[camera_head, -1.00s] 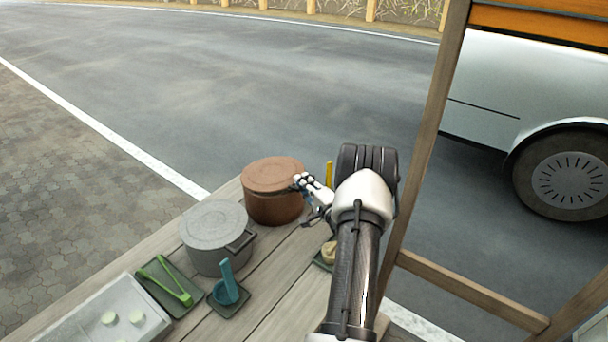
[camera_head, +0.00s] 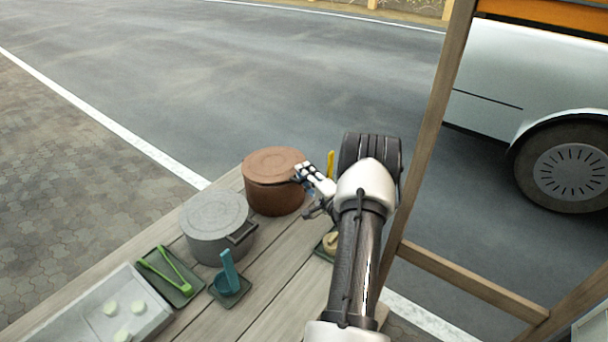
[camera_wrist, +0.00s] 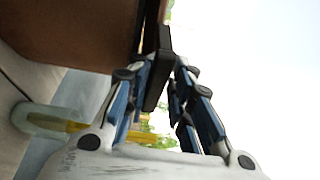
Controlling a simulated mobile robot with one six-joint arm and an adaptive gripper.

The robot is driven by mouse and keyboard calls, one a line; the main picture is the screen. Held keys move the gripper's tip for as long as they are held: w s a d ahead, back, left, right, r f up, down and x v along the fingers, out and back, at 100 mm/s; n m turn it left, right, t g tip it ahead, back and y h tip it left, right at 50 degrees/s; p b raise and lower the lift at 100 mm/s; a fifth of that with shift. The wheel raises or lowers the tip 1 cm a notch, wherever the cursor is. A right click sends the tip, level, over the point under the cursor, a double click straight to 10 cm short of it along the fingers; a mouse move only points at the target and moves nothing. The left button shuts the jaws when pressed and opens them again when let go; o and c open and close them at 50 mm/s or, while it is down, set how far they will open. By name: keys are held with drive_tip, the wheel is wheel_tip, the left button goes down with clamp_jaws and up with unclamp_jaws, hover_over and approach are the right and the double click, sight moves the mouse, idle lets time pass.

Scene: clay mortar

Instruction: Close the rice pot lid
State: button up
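A round brown pot (camera_head: 275,195) stands on the wooden table with its flat brown lid (camera_head: 274,162) lying level on top. A grey pot (camera_head: 216,243) with a grey lid (camera_head: 214,210) and a dark side handle stands to its left, also covered. My gripper (camera_head: 304,177) is at the right side of the brown pot, close to its rim. In the wrist view the brown pot (camera_wrist: 75,30) fills the upper left. A dark bar (camera_wrist: 157,80) lies between my gripper's blue fingers (camera_wrist: 165,65); whether they grip it is unclear.
Green tongs (camera_head: 172,268) on a dark tray, a teal utensil (camera_head: 229,272) and a pale tray (camera_head: 78,325) with white pieces lie front left. A yellow item (camera_head: 330,163) stands behind my gripper. A wooden frame post (camera_head: 425,145) rises at the right.

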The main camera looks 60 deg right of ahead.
drive_tip(key=v, duration=1.2)
drive_tip(key=shift+f, duration=0.15)
